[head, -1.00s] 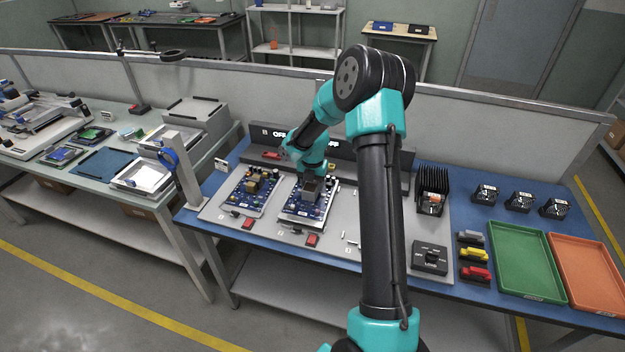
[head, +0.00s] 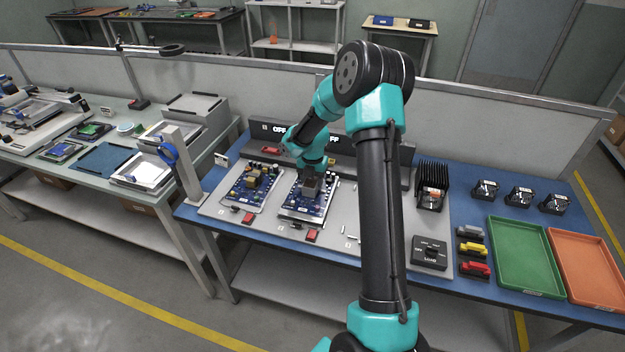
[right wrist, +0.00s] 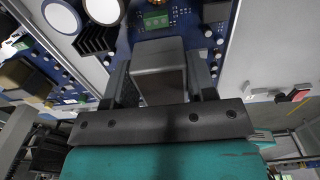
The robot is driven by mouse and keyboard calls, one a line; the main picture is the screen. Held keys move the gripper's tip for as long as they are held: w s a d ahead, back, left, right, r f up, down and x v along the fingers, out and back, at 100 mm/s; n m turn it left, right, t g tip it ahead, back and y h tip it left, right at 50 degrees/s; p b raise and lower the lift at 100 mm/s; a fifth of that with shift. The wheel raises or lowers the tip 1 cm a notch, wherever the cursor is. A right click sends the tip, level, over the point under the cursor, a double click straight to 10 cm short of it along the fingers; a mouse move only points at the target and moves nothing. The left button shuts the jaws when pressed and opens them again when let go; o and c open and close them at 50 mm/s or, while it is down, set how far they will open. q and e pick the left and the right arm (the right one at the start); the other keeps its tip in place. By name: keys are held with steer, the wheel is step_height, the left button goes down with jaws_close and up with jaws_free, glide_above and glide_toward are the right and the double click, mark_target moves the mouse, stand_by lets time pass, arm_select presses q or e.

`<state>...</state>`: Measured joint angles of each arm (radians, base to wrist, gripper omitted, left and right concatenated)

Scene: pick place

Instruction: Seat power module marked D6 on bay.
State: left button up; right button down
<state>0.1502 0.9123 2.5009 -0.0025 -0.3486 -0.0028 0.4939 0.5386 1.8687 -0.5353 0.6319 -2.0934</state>
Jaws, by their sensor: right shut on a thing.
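My right gripper (head: 311,186) is over the second blue circuit board (head: 294,211) on the grey panel, pointing down. In the right wrist view the gripper (right wrist: 160,85) is shut on a grey boxy module (right wrist: 158,62), with one finger on each side of it. The module also shows in the head view (head: 312,184), at the upper right part of the board. Its marking cannot be read, and whether its underside touches the board is hidden. The blue board (right wrist: 190,20) surrounds the module's far side in the wrist view. My left gripper is not in view.
Another populated board (head: 250,188) lies to the left. Red switches (head: 312,235) sit in front of the boards. A black finned unit (head: 431,187), a black dial box (head: 430,252), a green tray (head: 524,256) and an orange tray (head: 592,268) are to the right.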

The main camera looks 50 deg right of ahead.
steer(key=shift+f, duration=1)
stand_by(1.3)
stand_by(0.4)
steer(key=shift+c, duration=1.8)
jaws_free()
steer(key=c, duration=0.4)
steer(key=shift+o, duration=0.2)
steer(key=shift+r, duration=0.1)
steer(key=shift+r, duration=3.4)
